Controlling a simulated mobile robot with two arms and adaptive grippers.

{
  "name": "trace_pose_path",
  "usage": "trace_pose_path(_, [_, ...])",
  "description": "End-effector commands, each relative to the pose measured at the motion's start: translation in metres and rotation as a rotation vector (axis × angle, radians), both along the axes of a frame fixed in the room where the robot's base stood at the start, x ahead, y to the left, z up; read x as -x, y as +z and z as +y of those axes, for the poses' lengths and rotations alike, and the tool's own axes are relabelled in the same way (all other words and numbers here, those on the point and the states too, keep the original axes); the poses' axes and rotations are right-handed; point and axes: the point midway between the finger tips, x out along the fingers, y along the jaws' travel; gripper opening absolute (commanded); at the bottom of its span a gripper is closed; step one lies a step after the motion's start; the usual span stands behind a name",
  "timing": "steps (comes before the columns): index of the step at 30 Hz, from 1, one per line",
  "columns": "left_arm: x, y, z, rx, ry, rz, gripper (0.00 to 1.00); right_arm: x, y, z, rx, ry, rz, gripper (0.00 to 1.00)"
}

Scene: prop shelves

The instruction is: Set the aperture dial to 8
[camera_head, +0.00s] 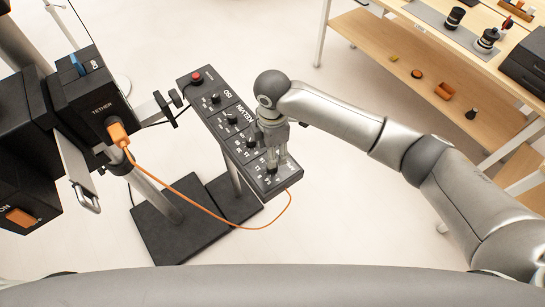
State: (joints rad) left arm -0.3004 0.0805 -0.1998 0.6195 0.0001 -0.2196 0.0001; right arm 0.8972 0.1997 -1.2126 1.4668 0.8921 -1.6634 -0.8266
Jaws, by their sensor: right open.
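A black control panel (205,84) on a stand carries a row of dials with white markings. Its sections read ISO (228,92) and KELVIN (245,114), and one more dial (250,142) sits lower down. The label of the section at the near end is too small and partly covered to read, so I cannot confirm the aperture dial or its setting. My right gripper (277,163) points down over this near end, its open fingers at or just above a dial there. Whether they touch it is unclear. My left gripper is not in view.
A black box marked TETHER (99,107) stands left, with an orange cable (195,204) looping below the panel. A red button (197,76) tops the panel's far end. Black base plates (185,232) lie on the floor. A wooden shelf table (410,62) holds props at upper right.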

Motion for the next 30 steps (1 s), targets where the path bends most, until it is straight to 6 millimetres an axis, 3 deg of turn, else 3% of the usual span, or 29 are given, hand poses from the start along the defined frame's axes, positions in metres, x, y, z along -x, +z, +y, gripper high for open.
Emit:
trace_pose_path(3, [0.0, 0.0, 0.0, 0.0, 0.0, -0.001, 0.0, -0.001, 0.025, 0.0, -0.001, 0.0, -0.003, 0.5])
trace_pose_path(9, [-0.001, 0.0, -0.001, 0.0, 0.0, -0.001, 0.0, 0.0, 0.049, 0.0, 0.001, -0.001, 0.0, 0.5])
trace_pose_path(30, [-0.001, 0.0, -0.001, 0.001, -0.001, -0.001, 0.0, 0.003, 0.052, 0.001, -0.007, -0.005, 0.003, 0.5])
